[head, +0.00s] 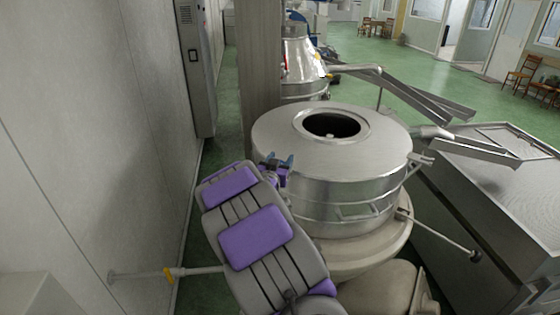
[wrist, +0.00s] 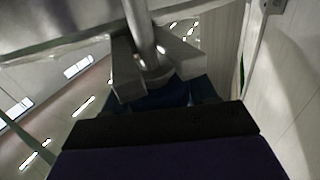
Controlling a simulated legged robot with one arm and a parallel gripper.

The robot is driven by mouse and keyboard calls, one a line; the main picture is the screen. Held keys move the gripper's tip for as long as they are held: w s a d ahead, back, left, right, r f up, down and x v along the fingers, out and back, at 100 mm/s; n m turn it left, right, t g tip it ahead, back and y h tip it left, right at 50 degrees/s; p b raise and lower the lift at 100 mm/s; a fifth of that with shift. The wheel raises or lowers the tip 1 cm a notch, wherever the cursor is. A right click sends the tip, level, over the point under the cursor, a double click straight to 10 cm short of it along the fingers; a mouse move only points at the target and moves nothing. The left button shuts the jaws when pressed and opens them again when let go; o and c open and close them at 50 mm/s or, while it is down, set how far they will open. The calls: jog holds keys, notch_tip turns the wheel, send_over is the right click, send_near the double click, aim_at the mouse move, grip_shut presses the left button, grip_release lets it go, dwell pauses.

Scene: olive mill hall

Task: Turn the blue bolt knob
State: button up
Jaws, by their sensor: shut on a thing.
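The knob end is mostly hidden by the jaws. Its blue colour is not clear in the shade. Dark blue parts show just below the jaws. In the head view the knob is hidden behind my arm and gripper.
A pale wall (head: 80,140) stands close on the left, with a grey cabinet (head: 192,60) farther back. A post (head: 260,75) rises behind the drum. A steel trough (head: 490,185) is on the right. Green floor is open at the back right.

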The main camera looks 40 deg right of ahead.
jog(key=shift+f+t+b, duration=0.15)
jog(key=shift+t+b, duration=0.15)
jog(key=shift+b, duration=0.35)
jog(key=shift+f+n+y+b, duration=0.1)
jog(key=shift+n+y+b, duration=0.2)
jog(key=shift+b, duration=0.15)
jog(key=n+t+y+b, duration=0.1)
jog(key=t+b, duration=0.1)
jog(key=b, duration=0.1)
jog(key=shift+b, duration=0.4)
jog(key=n+y+b, duration=0.1)
jog(key=n+t+y, duration=0.1)
jog(key=t+y+b, duration=0.1)
jog(key=shift+w+a+n+y+b, duration=0.15)
jog(key=shift+a+n+y+b, duration=0.15)
jog(key=shift+n, duration=0.1)
jog(key=n+t+y+p, duration=0.2)
jog(key=y, duration=0.1)
jog(key=shift+w+a+r+n, duration=0.15)
jog(key=shift+r+n, duration=0.15)
jog(key=n+y+p, duration=0.1)
jog(key=t+y+p, duration=0.1)
jog(key=y, duration=0.1)
jog(key=shift+w+a+n+p, duration=0.1)
jog(key=shift+a+n+p, duration=0.1)
jog(key=shift+n+p, duration=0.2)
jog(key=shift+a+f+n+y+p, duration=0.2)
jog(key=shift+n+y+p, duration=0.2)
jog(key=shift+y+p, duration=0.15)
